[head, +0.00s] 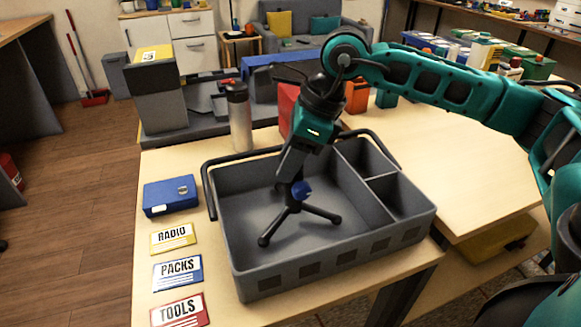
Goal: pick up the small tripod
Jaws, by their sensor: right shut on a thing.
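The small tripod (294,208) is black with a blue part near its top. It shows inside the large compartment of the grey tote (310,266), upright with its legs spread. My right gripper (296,178) comes down from above and is shut on the tripod's top, hiding part of it. I cannot tell whether the tripod's feet touch the tote floor. My left gripper is not in view.
The tote has two smaller compartments on the right and dark handles. A blue box (171,196) and the RADIO (173,238), PACKS (178,271) and TOOLS (180,311) cards lie to its left. The table at right is mostly clear.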

